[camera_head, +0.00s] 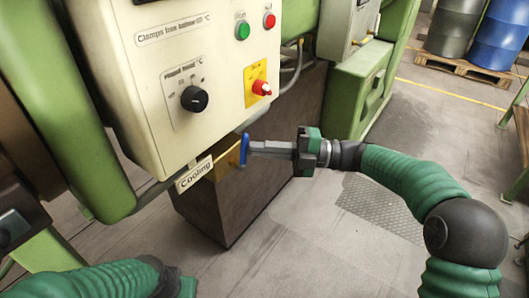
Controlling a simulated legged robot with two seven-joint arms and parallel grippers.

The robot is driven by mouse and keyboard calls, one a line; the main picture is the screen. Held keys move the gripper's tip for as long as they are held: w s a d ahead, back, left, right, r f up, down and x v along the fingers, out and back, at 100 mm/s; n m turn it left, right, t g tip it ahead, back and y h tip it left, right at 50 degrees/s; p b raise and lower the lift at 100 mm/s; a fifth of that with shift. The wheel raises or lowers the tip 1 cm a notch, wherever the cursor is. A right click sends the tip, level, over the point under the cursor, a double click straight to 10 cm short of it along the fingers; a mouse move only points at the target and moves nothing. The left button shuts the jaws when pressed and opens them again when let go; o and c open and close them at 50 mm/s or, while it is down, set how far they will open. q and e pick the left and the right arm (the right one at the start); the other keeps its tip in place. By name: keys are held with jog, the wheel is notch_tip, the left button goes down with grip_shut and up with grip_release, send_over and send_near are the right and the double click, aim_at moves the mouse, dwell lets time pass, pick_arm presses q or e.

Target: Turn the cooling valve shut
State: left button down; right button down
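The cooling valve has a blue handle (244,150), seen nearly edge-on, on a yellow-brown body (226,162) below the cream control panel. A white "Cooling" label (194,175) sits just left of it. My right gripper (254,148) reaches in from the right, and its grey fingers meet the handle. I cannot tell whether they are closed around it or only touching. My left arm is at the bottom left. Only a green edge of its gripper body shows there, and its fingers are outside the picture.
The control panel (150,110) carries a black knob (194,99), a red switch on a yellow plate (261,88), and green and red buttons. A dark block (225,205) stands below the valve. Green machine frames flank the panel. Blue and dark drums stand on a pallet (465,68) at upper right.

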jog(key=shift+s+a+r+n+h, duration=0.15)
jog(key=shift+s+n+h, duration=0.1)
jog(key=shift+n, duration=0.15)
jog(key=shift+s+a+r+n+h, duration=0.15)
jog(key=shift+n+h, duration=0.1)
jog(key=shift+n, duration=0.15)
jog(key=shift+f, duration=0.1)
jog(key=shift+w, duration=0.1)
